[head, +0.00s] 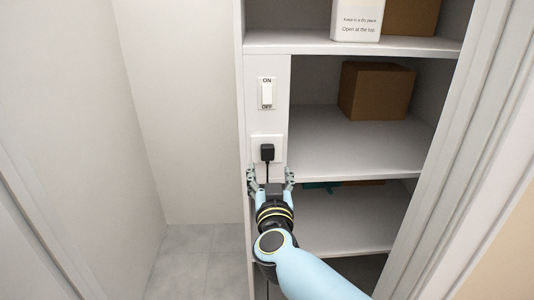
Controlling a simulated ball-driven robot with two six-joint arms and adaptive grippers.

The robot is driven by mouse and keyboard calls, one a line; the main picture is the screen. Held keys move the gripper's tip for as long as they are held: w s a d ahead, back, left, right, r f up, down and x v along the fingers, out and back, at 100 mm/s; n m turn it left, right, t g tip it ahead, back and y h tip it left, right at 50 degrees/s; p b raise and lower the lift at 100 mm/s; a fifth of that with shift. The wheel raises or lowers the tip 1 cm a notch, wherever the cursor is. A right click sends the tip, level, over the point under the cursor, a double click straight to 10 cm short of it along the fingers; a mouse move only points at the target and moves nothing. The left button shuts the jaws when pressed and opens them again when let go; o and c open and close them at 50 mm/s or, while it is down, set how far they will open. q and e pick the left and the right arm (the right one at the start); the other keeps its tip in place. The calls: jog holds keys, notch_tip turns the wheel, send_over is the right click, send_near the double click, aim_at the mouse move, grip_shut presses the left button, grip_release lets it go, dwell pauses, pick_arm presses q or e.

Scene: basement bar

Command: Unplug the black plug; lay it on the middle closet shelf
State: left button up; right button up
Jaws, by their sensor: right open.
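The black plug (267,152) sits in the white wall outlet (256,144) on the narrow panel at the left of the closet. Its black cord hangs down from it, partly hidden by my gripper. My right gripper (271,177) is open, its fingers spread to either side of the cord just below the plug and outlet. It does not hold the plug. The middle closet shelf (345,150) is to the right of the outlet, with a bare front part. My left gripper is not in view.
A brown box (377,91) stands at the back of the middle shelf. A white container (356,20) and another brown box (411,16) are on the shelf above. A light switch (267,93) is above the outlet. The door frame (470,150) borders the right side.

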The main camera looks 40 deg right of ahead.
aim_at(267, 155)
jog(key=shift+w, duration=0.1)
jog(key=b+x, duration=0.2)
jog(key=x, duration=0.3)
jog(key=shift+w+f, duration=0.1)
jog(key=shift+f, duration=0.05)
jog(key=shift+r+x, duration=0.2)
jog(key=shift+x, duration=1.65)
jog(key=shift+p, duration=0.75)
jog(key=shift+c, duration=0.3)
grip_shut()
